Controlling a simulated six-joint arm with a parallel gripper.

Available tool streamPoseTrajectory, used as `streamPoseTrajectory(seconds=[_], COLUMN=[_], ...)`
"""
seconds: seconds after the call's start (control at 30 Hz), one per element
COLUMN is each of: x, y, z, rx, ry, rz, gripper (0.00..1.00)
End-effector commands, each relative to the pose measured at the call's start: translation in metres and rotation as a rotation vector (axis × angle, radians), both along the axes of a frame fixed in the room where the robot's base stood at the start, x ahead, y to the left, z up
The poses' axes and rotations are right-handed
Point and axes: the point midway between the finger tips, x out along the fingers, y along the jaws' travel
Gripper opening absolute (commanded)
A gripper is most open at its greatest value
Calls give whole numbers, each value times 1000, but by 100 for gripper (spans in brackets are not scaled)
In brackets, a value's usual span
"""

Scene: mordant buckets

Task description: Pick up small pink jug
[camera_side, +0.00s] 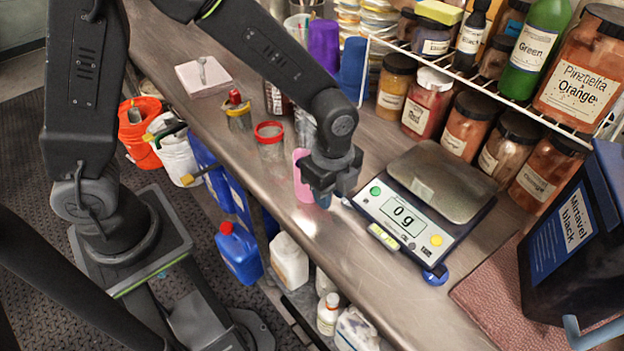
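A small pink jug (301,178) stands on the metal bench, near its front edge. My gripper (323,199) is low over the bench, just right of the jug in the picture, and overlaps its right side. Part of the jug is hidden behind the gripper. I cannot tell whether they touch. The fingers are too small and dark to show whether they are open or shut. A bit of blue shows at the fingertips; I cannot tell what it is.
A scale (401,212) reading 0 g stands close to the right of my gripper. A red-rimmed glass jar (270,145) stands left of the jug. Purple (324,45) and blue (353,68) cups and a rack of pigment jars line the back. The bench front is clear.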

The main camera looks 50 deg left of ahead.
Motion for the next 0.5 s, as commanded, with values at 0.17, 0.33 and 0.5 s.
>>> streamPoseTrajectory(seconds=[0.17,0.33,0.5], x=[0,0,0], y=[0,0,0], z=[0,0,0], rx=[0,0,0], ry=[0,0,-1], rz=[0,0,0], gripper=[13,0,0])
